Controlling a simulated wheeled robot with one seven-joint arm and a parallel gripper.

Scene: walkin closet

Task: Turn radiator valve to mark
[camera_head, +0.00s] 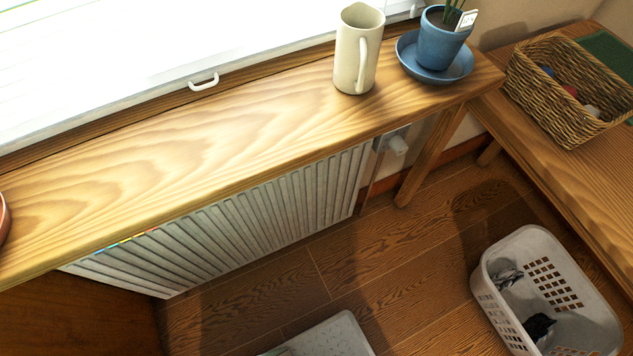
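The radiator (250,215) is white and ribbed and stands under a wooden shelf. Any mark on the valve is too small to make out. A short strip of coloured marks (126,241) shows along the shelf's front edge at the left. My gripper is not in view.
The wooden shelf (190,170) carries a cream jug (352,70) and a blue plant pot (440,45) on a saucer. A wicker basket (535,95) sits on a bench at the right. A white laundry basket (490,300) stands on the floor. Open floor (400,235) lies before the valve.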

